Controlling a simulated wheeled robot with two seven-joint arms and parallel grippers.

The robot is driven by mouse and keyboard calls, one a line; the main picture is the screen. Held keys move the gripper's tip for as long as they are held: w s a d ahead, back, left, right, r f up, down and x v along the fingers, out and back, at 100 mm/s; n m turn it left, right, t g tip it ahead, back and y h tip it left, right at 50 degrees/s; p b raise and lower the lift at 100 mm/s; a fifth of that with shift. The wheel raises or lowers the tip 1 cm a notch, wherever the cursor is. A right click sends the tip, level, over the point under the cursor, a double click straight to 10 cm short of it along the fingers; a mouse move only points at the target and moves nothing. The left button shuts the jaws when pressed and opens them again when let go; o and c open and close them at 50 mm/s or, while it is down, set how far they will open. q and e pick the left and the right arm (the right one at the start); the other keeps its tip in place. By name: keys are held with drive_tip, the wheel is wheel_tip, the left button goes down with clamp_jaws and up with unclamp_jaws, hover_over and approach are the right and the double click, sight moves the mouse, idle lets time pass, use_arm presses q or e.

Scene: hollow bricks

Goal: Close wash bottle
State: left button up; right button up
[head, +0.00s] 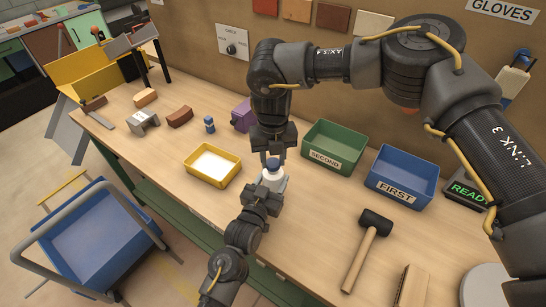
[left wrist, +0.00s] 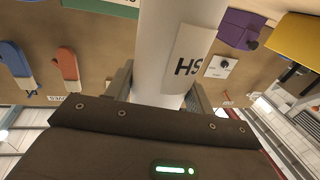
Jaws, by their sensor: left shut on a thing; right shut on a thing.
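The wash bottle (head: 272,180) is white and stands upright above the middle of the workbench. My left gripper (head: 266,191) is shut around its lower body from the front. In the left wrist view the white bottle (left wrist: 165,40) rises between my fingers, with a label lettered "HS" on its right side. A blue cap (head: 273,163) shows at the top of the bottle. My right gripper (head: 273,154) comes down from above and is shut on the cap. The cap looks to be on or right at the bottle's mouth; the fingers hide the exact contact.
A yellow tray (head: 190,171) with white contents is left of the bottle. A green bin (head: 350,140) marked SECOND and a blue bin (head: 425,187) marked FIRST stand right. A purple block (head: 241,117) is behind my right gripper. A mallet (head: 367,248) lies front right.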

drive_tip(key=shift+f, duration=0.45)
